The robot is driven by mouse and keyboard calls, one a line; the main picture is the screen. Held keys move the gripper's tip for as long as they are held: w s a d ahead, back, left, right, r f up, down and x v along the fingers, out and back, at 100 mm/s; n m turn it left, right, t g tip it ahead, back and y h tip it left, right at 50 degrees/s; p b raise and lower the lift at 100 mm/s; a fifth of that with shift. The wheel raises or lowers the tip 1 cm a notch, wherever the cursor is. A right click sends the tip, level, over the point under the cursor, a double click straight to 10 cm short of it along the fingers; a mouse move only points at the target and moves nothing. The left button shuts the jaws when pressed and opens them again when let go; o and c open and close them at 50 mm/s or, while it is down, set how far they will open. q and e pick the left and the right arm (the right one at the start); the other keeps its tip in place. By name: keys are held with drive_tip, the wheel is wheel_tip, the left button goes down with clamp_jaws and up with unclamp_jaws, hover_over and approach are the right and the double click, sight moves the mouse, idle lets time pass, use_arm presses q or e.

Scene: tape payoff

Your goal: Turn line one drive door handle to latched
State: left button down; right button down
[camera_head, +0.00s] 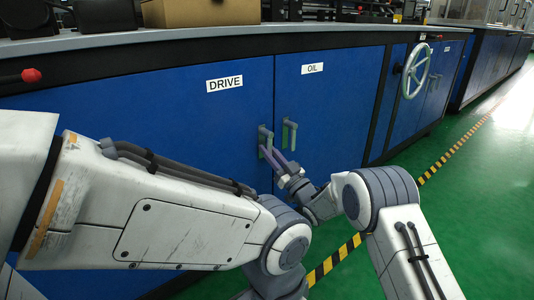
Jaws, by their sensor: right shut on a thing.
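The drive door (190,120) is a blue cabinet panel with a white DRIVE label (225,83). Its grey handle (264,134) sits at the door's right edge, on a small plate. My right gripper (274,155) reaches in from the lower right and is shut on the drive door handle. The fingers hide the lower part of this handle, so its exact angle is hard to tell. My left arm crosses the lower left of the view; its gripper is not in view.
The oil door (330,100) stands to the right, its grey handle (289,133) very close to my right gripper. Farther right is a handwheel (415,70). A red knob (31,75) shows at left. Green floor with a yellow-black stripe (335,258) lies before the cabinet.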

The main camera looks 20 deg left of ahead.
drive_tip(key=shift+n, duration=0.3)
drive_tip(key=c, duration=0.8)
unclamp_jaws()
drive_tip(key=shift+s+d+f+p, duration=0.15)
drive_tip(key=shift+s+d+p, duration=0.05)
drive_tip(key=shift+d+p, duration=0.3)
drive_tip(key=p+v, duration=0.4)
drive_tip(key=v, duration=0.5)
drive_tip(key=shift+s+f, duration=0.15)
drive_tip(key=shift+f, duration=0.05)
drive_tip(key=shift+d, duration=0.15)
